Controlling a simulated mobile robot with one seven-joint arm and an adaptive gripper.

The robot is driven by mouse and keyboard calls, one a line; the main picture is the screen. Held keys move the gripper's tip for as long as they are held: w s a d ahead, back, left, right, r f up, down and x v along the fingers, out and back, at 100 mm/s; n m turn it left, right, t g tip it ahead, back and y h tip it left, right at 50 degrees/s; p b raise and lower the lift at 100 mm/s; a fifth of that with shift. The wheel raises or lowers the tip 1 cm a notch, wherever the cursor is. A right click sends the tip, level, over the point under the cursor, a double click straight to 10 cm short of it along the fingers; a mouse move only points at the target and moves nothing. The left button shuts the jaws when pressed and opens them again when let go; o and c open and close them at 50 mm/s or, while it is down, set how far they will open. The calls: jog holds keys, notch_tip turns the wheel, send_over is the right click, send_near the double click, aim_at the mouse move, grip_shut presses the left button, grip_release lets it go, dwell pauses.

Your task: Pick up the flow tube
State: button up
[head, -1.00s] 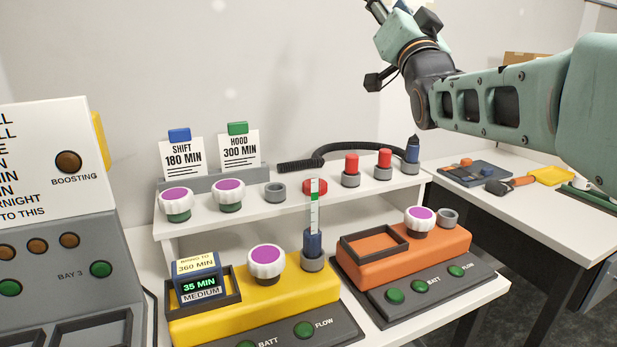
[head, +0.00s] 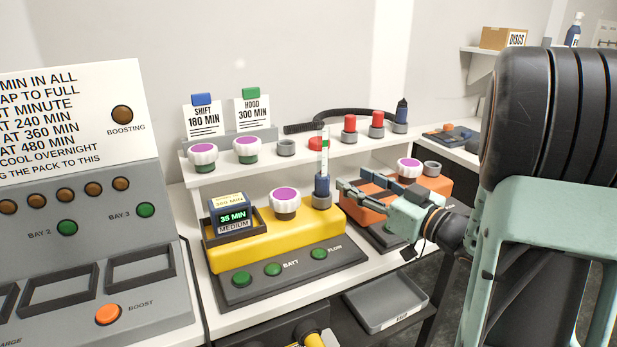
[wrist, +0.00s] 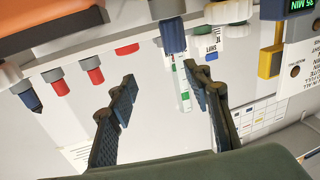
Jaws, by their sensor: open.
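The flow tube (head: 324,155) is a slim clear tube with a green band and a blue base. It stands upright in a grey socket (head: 321,201) at the right end of the yellow pump unit (head: 259,241). My gripper (head: 350,187) is open just right of the tube's blue base, fingers pointing left toward it. In the wrist view, the tube (wrist: 183,88) appears inverted between the open fingers (wrist: 160,82), nearer the right one. Contact cannot be told.
An orange unit (head: 375,196) stands right behind my gripper. A purple-topped knob (head: 285,203) is left of the tube. A shelf (head: 240,174) behind holds knobs, red caps and a hose. A grey tray (head: 386,300) lies below right.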

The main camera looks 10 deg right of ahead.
aim_at(328, 180)
jog(key=shift+g, duration=0.3)
jog(key=a, duration=0.1)
jog(key=w+a+f, duration=0.1)
jog(key=a+f, duration=0.1)
jog(key=shift+w+a+f, duration=0.1)
jog(key=shift+w+a, duration=0.15)
jog(key=shift+r+b+x, duration=0.2)
jog(key=shift+x, duration=1.3)
jog(key=shift+r+b+x, duration=0.15)
jog(key=shift+r+x, duration=0.05)
jog(key=shift+x, duration=1.3)
jog(key=shift+s+a, duration=0.1)
jog(key=shift+s, duration=0.05)
jog(key=shift+c, duration=0.6)
grip_shut()
